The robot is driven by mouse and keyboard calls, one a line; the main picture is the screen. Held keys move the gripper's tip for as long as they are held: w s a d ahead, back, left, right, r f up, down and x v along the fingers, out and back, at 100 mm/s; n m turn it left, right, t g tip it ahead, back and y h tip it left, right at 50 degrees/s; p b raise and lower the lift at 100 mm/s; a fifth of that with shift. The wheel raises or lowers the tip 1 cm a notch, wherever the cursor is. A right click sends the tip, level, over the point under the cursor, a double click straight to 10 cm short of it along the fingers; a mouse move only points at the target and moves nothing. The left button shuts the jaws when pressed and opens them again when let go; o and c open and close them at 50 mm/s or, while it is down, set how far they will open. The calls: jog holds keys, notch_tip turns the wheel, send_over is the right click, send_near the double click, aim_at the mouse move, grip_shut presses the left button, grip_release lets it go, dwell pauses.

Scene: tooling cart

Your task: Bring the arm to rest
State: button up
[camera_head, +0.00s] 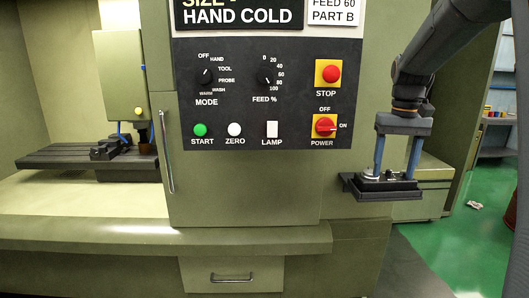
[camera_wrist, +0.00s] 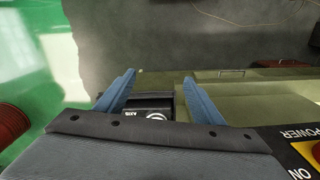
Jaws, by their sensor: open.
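My gripper (camera_head: 395,175) is open at the right of the machine's control panel, its two blue fingers pointing down. It stands over a small dark shelf (camera_head: 351,186) on the machine's right side. A black box with a light round dial and the word AXIS sits at the shelf, between the fingers in the picture; it also shows in the wrist view (camera_wrist: 150,103). In the wrist view my gripper (camera_wrist: 158,76) has a finger on each side of the box. I cannot tell whether either finger touches it. My arm comes down from the upper right.
The control panel (camera_head: 238,122) with a red stop button (camera_head: 328,73) and red power switch (camera_head: 324,125) is close left of my gripper. A door handle (camera_head: 167,150) and drawer handle (camera_head: 232,278) stick out. Green floor (camera_head: 455,240) lies open at the right.

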jog(key=s+a+f+n+b, duration=0.1)
jog(key=s+a+f, duration=0.6)
jog(key=s+f, duration=0.2)
jog(key=s+a+f+t+b, duration=0.1)
jog(key=s+a+f, duration=0.7)
jog(key=s+f, duration=0.2)
jog(key=s, duration=0.2)
jog(key=shift+s+a+f+n, duration=0.2)
jog(key=shift+s+a+n, duration=0.1)
jog(key=shift+s+n, duration=0.1)
dwell(1.4)
